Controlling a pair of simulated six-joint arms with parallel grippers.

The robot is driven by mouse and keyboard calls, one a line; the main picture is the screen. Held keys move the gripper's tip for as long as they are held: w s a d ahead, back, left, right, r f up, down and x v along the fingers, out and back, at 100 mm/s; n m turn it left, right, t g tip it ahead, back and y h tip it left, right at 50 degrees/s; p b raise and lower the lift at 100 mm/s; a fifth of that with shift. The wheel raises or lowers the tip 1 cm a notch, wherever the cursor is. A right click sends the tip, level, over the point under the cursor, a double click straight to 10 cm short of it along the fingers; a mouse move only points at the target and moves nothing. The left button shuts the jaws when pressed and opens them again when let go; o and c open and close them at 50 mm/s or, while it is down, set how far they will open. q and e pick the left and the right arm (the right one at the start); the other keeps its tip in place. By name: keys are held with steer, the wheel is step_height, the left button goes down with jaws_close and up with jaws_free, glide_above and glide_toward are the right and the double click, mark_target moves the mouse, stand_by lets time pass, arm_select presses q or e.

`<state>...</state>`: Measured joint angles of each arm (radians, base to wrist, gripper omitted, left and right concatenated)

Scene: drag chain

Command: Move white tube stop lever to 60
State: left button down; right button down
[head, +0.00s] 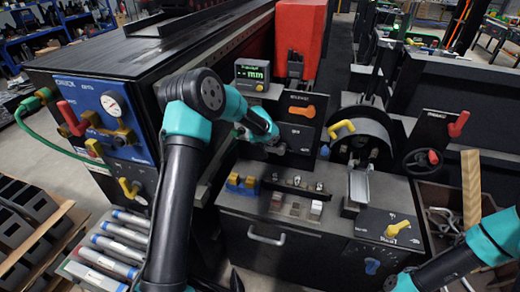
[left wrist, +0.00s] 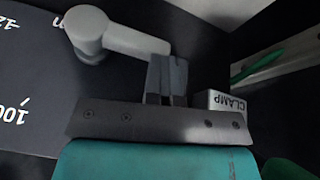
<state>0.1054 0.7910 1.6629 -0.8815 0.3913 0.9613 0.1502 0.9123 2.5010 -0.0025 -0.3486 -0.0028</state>
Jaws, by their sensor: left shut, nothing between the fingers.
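The white tube stop lever (left wrist: 118,38) shows in the left wrist view as a light grey-white handle with a round hub at its left end. It lies over a dark plate with white markings; "100" (left wrist: 12,113) is legible and another is cut off. My left gripper (left wrist: 167,75) is shut with nothing between its fingers. Its tips are right at the lever's free end; whether they touch cannot be told. In the head view my left gripper (head: 276,148) is at the dark panel below the orange lever, and the white lever is hard to make out. The "60" mark is not legible.
A small block marked CLAMP (left wrist: 227,102) is just right of my left fingers. An orange lever (head: 302,110) and a yellow lever (head: 341,129) are close by in the head view. Small blocks and switches (head: 297,208) sit on the bench below. My right arm is at bottom right.

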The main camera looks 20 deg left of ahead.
arm_select(q)
steer(key=s+r, duration=0.2)
steer(key=s, duration=1.1)
steer(key=shift+d+r, duration=0.3)
steer(key=shift+r, duration=0.1)
steer(key=s+d+f+g+h, duration=0.1)
steer(key=s+d+f, duration=0.2)
steer(key=s+f, duration=0.4)
steer(key=s+d+f+m+g+h, duration=0.1)
steer(key=s+d+f, duration=0.3)
steer(key=s+f, duration=0.3)
steer(key=s+d+f+m+g+h, duration=0.1)
steer(key=s+d+f, duration=0.3)
steer(key=s, duration=0.8)
step_height(320, 180, down, 3)
steer(key=shift+s+d+r+h, duration=0.15)
steer(key=shift+d+h, duration=0.1)
steer(key=shift+h, duration=0.25)
